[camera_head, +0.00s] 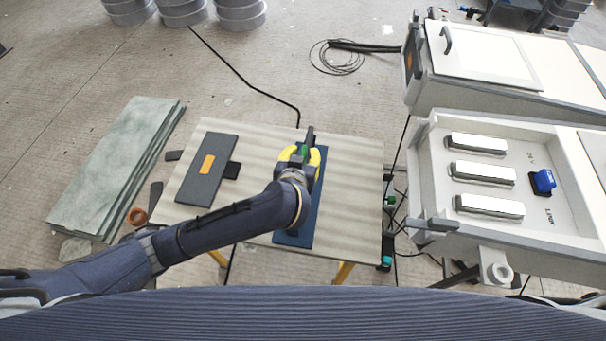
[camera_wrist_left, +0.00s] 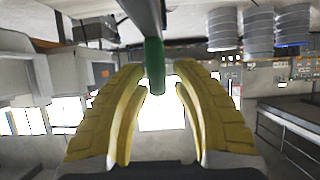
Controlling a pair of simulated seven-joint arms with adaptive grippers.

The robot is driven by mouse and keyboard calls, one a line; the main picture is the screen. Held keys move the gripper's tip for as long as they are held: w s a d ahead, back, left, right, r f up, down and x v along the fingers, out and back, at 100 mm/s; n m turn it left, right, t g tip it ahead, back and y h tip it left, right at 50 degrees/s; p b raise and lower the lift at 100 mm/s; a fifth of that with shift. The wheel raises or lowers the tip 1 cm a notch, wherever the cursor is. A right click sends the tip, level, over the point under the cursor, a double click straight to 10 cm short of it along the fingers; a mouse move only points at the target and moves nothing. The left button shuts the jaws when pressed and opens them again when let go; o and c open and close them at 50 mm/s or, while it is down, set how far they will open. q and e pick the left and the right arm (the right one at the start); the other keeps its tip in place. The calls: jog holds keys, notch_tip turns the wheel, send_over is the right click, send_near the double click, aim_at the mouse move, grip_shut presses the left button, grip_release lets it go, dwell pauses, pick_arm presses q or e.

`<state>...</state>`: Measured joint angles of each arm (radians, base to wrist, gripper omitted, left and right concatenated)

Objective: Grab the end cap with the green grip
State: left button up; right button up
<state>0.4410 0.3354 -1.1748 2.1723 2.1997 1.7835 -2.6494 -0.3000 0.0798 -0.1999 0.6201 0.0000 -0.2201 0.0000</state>
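The end cap shows in the head view as a dark bar (camera_head: 310,136) with a green grip (camera_head: 304,151). My left gripper (camera_head: 303,157), with yellow fingers, closes around the green grip. In the left wrist view the green grip (camera_wrist_left: 154,66) lies between the tips of the yellow fingers (camera_wrist_left: 156,82), with the grey bar (camera_wrist_left: 143,18) beyond it. The cap appears held above the table; its far side is hidden. My right gripper is in neither view.
The table (camera_head: 350,190) bears a dark blue mat (camera_head: 296,238) below my left arm and a dark panel with an orange label (camera_head: 203,185). Green-grey slabs (camera_head: 115,165) are stacked at left. A white machine with metal bars (camera_head: 484,174) stands at right. The table's right part is clear.

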pick_arm(q)
grip_shut()
jog(key=shift+r, duration=0.1)
dwell(0.3)
